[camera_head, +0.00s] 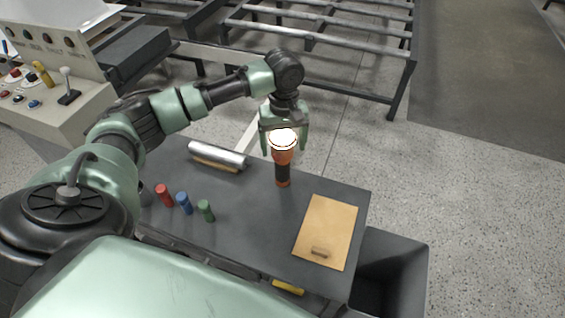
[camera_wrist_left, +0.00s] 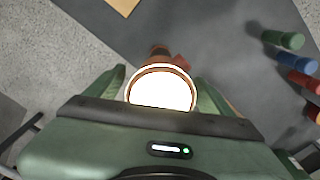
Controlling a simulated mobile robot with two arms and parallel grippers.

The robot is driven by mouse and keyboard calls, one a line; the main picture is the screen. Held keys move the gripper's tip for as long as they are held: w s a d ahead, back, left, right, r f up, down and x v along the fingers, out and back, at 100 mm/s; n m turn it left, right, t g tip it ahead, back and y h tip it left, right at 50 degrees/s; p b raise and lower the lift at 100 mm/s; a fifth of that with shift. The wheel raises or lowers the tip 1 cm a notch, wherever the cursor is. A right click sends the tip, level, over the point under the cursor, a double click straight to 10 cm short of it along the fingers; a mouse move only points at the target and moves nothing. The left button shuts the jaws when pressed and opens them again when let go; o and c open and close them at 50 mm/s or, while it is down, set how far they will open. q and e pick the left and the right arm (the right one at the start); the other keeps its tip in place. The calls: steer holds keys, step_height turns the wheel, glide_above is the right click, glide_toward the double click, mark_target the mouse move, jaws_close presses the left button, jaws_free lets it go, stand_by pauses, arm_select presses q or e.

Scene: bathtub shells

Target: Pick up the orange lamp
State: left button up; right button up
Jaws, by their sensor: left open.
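The orange lamp (camera_head: 283,158) stands upright on the dark grey table, with a glowing white top, an orange head and a black grip. My left gripper (camera_head: 284,146) is open, with its fingers on either side of the lamp's head. In the left wrist view the lamp's bright round top (camera_wrist_left: 162,88) sits between the two green fingers of the left gripper (camera_wrist_left: 161,92). I cannot tell whether the fingers touch it. The lower body of the lamp is mostly hidden there. My right gripper is not in view.
A clipboard (camera_head: 327,230) lies on the right. A control panel (camera_head: 40,90) stands at far left, metal racks (camera_head: 320,38) behind.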

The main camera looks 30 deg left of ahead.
arm_select(q)
steer(key=shift+f, duration=1.95)
jaws_close()
steer(key=shift+r, duration=0.1)
